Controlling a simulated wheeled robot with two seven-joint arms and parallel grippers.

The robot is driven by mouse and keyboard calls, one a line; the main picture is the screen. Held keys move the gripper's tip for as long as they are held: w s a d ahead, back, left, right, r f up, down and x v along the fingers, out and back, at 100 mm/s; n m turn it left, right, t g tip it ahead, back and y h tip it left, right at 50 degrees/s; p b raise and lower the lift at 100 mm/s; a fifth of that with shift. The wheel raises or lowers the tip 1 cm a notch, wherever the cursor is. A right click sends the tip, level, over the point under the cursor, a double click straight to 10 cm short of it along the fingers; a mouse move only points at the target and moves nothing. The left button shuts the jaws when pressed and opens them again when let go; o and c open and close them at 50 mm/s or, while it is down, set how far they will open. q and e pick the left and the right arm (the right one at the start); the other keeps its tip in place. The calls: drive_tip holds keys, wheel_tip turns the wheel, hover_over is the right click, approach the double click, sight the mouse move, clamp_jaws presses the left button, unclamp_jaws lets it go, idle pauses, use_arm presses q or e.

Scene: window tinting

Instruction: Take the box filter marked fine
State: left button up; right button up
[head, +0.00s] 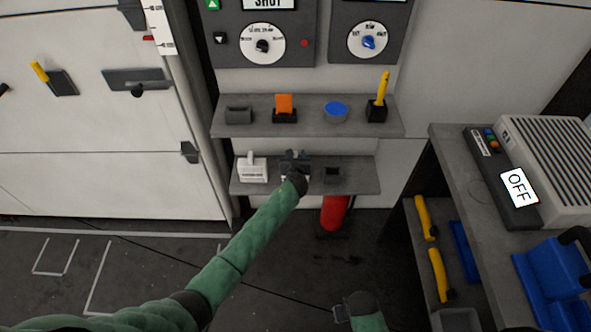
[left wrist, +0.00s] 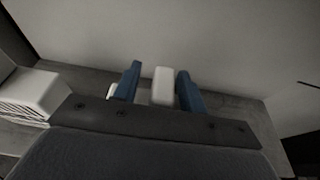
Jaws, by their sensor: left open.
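My left gripper (head: 295,155) is at the lower shelf (head: 362,186), reaching in from the front. In the left wrist view its two blue fingers (left wrist: 159,88) stand open on either side of a white upright handle (left wrist: 163,87). The body below that handle is mostly hidden by the gripper. A white box filter (head: 252,172) with an upright handle stands on the shelf to the left; it also shows in the left wrist view (left wrist: 36,95). The markings are too small to read. My right gripper (head: 342,313) is low at the bottom edge, its jaws unclear.
A dark small holder (head: 333,172) is on the lower shelf, right of my gripper. The upper shelf (head: 310,124) overhangs, with an orange tool (head: 284,103), blue disc (head: 336,108) and yellow-handled tool (head: 383,86). A red cylinder (head: 333,212) stands below. A workbench (head: 455,170) is at right.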

use_arm(q)
drive_tip(key=shift+c, duration=0.2)
drive_tip(key=shift+w, duration=0.1)
clamp_jaws()
drive_tip(key=shift+r, duration=0.1)
